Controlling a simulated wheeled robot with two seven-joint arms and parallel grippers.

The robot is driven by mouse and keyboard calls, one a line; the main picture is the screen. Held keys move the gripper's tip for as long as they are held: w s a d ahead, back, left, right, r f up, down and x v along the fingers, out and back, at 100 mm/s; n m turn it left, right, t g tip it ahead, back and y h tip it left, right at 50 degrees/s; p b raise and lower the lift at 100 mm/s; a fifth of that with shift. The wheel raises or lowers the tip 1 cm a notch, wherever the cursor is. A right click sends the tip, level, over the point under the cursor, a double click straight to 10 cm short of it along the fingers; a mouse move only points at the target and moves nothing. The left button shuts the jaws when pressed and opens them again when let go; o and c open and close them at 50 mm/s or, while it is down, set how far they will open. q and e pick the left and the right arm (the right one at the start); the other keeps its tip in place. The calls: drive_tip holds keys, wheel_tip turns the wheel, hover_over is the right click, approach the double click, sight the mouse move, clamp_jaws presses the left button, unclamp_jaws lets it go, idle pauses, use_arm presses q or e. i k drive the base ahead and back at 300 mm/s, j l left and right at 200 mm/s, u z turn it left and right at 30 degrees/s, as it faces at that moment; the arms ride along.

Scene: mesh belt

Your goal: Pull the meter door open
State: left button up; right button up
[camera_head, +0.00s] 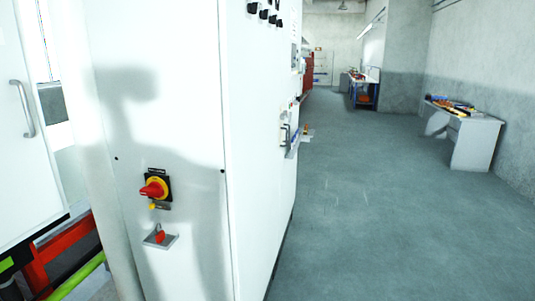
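A tall white cabinet (185,90) stands close in front of me, left of centre. Its near face carries a red and yellow rotary switch (154,188) and a small plate with a red part (160,237) below it. The side face (262,150), seen at a steep angle, has several black knobs near the top and a handle-like fitting (286,134) farther along. I cannot tell which part is the meter door. Neither of my grippers is in view. A shadow falls on the cabinet's near face.
A white door with a grey handle (24,108) is at the far left, above red and green framework (62,262). Open grey floor (400,210) lies right of the cabinet. A white table (474,140) stands by the right wall, and a blue workbench (365,90) farther back.

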sight(251, 48)
drive_tip(key=i+l+u, duration=0.1)
drive_tip(key=i+l, duration=1.15)
drive_tip(key=l, duration=0.1)
